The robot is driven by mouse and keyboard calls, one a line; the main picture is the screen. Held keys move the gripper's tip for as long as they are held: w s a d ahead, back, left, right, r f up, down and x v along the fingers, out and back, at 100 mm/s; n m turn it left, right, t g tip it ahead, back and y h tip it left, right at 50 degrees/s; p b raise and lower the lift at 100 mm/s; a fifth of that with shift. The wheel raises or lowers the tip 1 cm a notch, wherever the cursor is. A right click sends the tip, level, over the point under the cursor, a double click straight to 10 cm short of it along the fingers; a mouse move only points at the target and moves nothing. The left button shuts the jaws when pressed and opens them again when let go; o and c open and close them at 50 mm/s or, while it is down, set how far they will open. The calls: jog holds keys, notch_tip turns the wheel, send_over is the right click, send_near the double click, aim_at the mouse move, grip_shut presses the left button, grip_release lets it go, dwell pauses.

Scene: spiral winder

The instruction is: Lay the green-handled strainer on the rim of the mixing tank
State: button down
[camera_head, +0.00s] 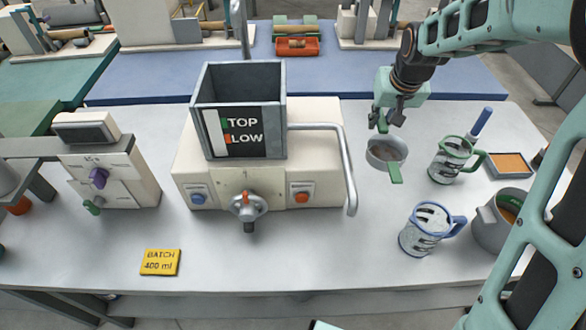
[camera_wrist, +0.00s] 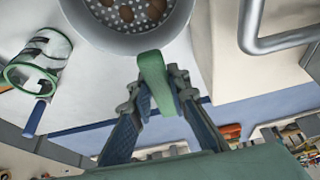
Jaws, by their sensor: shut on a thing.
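My gripper (camera_head: 388,120) is shut on the green handle (camera_wrist: 153,78) of the strainer, seen in the wrist view. The strainer's round grey bowl (camera_head: 386,153) shows in the head view, with a green tab (camera_head: 396,174) on its near side. The wrist view shows part of the bowl (camera_wrist: 125,38) with its perforated bottom. The strainer is to the right of the mixing tank, apart from it; its height over the table is hard to tell. The mixing tank (camera_head: 243,88) is a square, open-topped grey box with a "TOP / LOW" label, on a cream base.
A bent metal pipe (camera_head: 349,170) lies between tank and strainer. A green-rimmed jug (camera_head: 449,160), a blue-rimmed jug (camera_head: 424,232), a grey pot (camera_head: 492,228) and an orange tray (camera_head: 510,163) stand at right. A yellow batch card (camera_head: 160,262) lies at front left. The front middle table is clear.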

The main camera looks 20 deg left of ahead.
jog(key=a, duration=0.3)
send_near(357, 162)
jog(key=f, duration=0.2)
jog(key=a+f, duration=0.1)
jog(key=f, duration=0.2)
jog(key=shift+a, duration=0.1)
jog(key=shift+f, duration=0.2)
jog(key=c, duration=1.8)
grip_release()
jog(key=shift+c, duration=0.2)
